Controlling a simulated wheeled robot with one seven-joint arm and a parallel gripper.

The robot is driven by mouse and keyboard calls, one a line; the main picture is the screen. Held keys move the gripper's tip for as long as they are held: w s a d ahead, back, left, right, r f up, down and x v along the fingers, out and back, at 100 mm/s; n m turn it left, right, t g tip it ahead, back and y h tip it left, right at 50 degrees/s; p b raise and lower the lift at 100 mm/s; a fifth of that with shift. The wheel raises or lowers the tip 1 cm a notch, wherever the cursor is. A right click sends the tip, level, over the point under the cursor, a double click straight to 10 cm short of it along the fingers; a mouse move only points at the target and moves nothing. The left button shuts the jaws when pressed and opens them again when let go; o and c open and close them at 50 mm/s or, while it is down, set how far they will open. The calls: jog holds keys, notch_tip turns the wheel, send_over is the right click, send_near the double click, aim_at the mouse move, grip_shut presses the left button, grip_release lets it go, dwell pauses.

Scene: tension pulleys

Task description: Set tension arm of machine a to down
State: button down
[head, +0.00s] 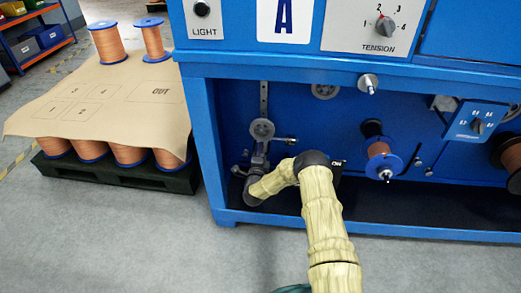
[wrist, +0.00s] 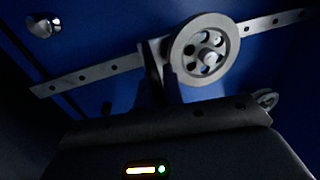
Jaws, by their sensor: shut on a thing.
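Machine A is a blue cabinet (head: 205,130) with a white "A" sign (head: 284,18). In its open lower bay, a grey perforated bar (head: 263,95) stands upright with a grey pulley (head: 262,129) on it. I take the bar and pulley to be the tension arm. My gripper (head: 259,152) is just below the pulley, reaching in from the front. In the wrist view the pulley (wrist: 203,50) sits on the bar (wrist: 95,78), and my gripper (wrist: 160,72) is shut at the pulley's mount. The exact contact is dark and partly hidden.
A tension dial (head: 385,25) is on the upper panel. A copper spool (head: 379,149) and a small blue dial box (head: 475,120) are to the right in the bay. A pallet (head: 125,177) with spools stands at left. Grey floor (head: 120,240) in front is clear.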

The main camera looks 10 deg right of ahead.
jog(key=shift+f, duration=0.25)
jog(key=c, duration=1.5)
grip_release()
jog(key=shift+f, duration=0.1)
jog(key=shift+s+a, duration=0.1)
jog(key=shift+s, duration=0.05)
jog(key=shift+p+v, duration=7.55)
jog(key=shift+v, duration=1.05)
